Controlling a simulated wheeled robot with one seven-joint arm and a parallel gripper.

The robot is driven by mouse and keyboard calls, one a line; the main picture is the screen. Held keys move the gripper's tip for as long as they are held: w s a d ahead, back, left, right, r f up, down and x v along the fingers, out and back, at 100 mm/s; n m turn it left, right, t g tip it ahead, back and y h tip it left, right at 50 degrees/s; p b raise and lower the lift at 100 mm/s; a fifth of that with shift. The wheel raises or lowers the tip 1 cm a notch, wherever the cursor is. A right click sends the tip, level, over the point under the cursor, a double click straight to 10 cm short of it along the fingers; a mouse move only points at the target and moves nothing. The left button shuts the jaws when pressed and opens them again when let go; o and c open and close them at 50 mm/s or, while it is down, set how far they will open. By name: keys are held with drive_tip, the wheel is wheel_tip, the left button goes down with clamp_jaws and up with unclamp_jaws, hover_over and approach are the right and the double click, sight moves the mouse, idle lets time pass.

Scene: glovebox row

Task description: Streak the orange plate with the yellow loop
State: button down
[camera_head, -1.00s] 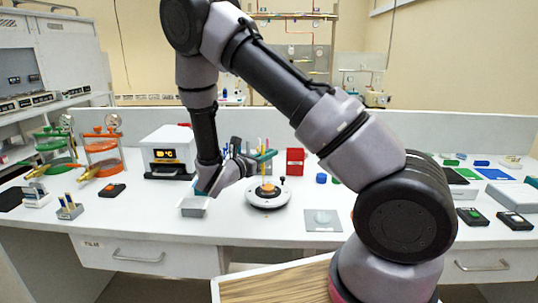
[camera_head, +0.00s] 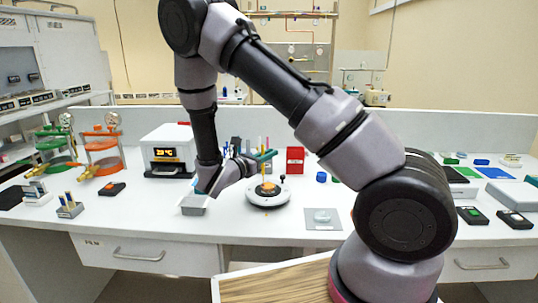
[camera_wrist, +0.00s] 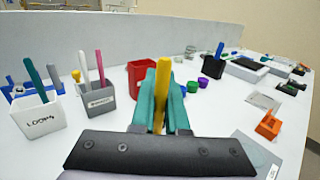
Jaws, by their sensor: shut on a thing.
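The yellow loop (camera_wrist: 162,92) stands upright between the teal fingers of my gripper (camera_wrist: 163,105), which is shut on it in the wrist view. In the head view my gripper (camera_head: 264,156) is over a white round stand (camera_head: 266,200). A small orange piece (camera_head: 268,188), which looks like the orange plate, is on top of this stand, below the loop. The loop's tip is too small to see, so I cannot tell whether it touches the orange piece.
A white cup marked LOOPS (camera_wrist: 38,122) and a grey cup (camera_wrist: 97,104) hold sticks. A red box (camera_head: 295,160) stands behind my gripper. A grey mat (camera_head: 323,226) lies right of the stand, and a grey tray (camera_head: 193,207) lies to its left.

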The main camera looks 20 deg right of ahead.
drive_tip(key=shift+s+d, duration=0.25)
drive_tip(key=shift+d, duration=0.5)
drive_tip(key=shift+s+d, duration=0.25)
drive_tip(key=shift+d, duration=0.5)
idle(1.5)
drive_tip(key=shift+w+d, duration=0.2)
drive_tip(key=shift+w, duration=0.15)
drive_tip(key=shift+w+a, duration=0.3)
drive_tip(key=shift+a, duration=0.5)
drive_tip(key=shift+w+a, duration=0.3)
drive_tip(key=shift+a, duration=0.45)
idle(1.6)
drive_tip(key=shift+w+d, duration=0.1)
drive_tip(key=shift+w, duration=0.25)
idle(0.6)
drive_tip(key=shift+s+d, duration=0.1)
drive_tip(key=shift+d, duration=0.3)
